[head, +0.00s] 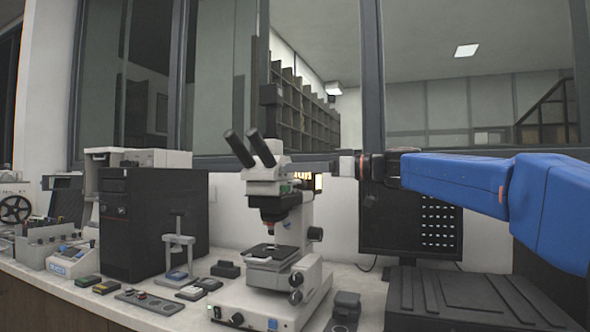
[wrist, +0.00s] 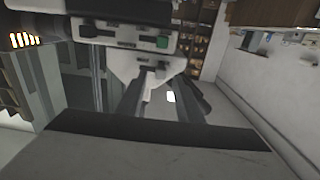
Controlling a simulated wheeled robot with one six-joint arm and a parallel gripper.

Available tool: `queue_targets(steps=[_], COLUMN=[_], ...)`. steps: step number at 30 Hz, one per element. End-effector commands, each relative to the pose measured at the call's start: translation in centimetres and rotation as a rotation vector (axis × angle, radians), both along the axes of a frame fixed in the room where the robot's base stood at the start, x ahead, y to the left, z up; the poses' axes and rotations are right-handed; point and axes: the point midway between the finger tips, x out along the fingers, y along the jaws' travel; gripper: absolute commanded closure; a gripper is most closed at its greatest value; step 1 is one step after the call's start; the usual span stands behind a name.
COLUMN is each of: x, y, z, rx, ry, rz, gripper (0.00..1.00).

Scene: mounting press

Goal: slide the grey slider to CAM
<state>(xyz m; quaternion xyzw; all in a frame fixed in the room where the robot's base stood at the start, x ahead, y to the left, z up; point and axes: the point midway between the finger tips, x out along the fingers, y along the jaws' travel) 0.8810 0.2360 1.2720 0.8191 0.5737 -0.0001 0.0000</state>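The microscope (head: 268,175) stands on the bench, with its white head and two dark eyepieces at the top. In the wrist view its white head (wrist: 125,65) shows close up, with slots and small knobs. A dark grey knob (wrist: 88,31) that looks like the grey slider is at the left of the upper slot. A green knob (wrist: 162,42) is at the right, lower down. The CAM mark is too small to read. My gripper (head: 338,167) is just right of the microscope head, apart from the slider. Its finger opening does not show clearly.
A dark perforated panel (head: 410,222) stands behind my arm. A black box (head: 150,222), a small stand (head: 178,250) and several small items crowd the bench to the left. A ridged dark case (head: 470,297) is at the lower right.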

Motion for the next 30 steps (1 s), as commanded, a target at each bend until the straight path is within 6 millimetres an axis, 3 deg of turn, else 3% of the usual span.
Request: queue_targets(steps=[6,15,16,20,30], x=[0.6,0.6,0.6,0.6,1.7], y=[1.6,1.8,1.8,1.8,1.4], z=[0.0,0.0,0.0,0.0,0.0], rx=[0.000,0.000,0.000,0.000,0.000], ry=[0.000,0.000,0.000,0.000,0.000], rz=[0.001,0.000,0.000,0.000,-0.001], gripper=[0.67,0.67,0.70,1.00,1.00])
